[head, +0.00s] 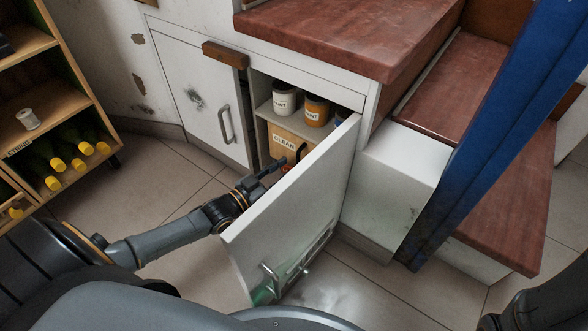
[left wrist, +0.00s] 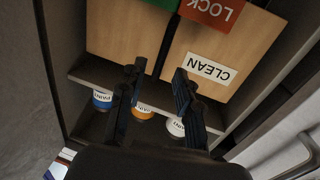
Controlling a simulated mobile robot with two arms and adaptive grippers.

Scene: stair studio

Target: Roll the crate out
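A light wooden crate (head: 281,132) with a CLEAN label stands low in the stair cupboard, below a shelf. The left wrist view shows its front (left wrist: 215,50) upside down, with a dark vertical gap. A red part marked LOCK (left wrist: 222,10) and a green part (left wrist: 158,2) show at the top edge there. My left gripper (left wrist: 158,72) is open and empty, its fingers apart in front of the crate. In the head view the left gripper (head: 288,166) reaches behind the open door, which hides part of the crate. My right gripper is not in view.
The open white cupboard door (head: 295,205) stands beside my left arm. Paint jars (head: 317,108) stand on the shelf above. A closed door (head: 205,95) is at left, a bottle rack (head: 45,115) farther left. A blue post (head: 500,110) crosses at right. Floor tiles are clear.

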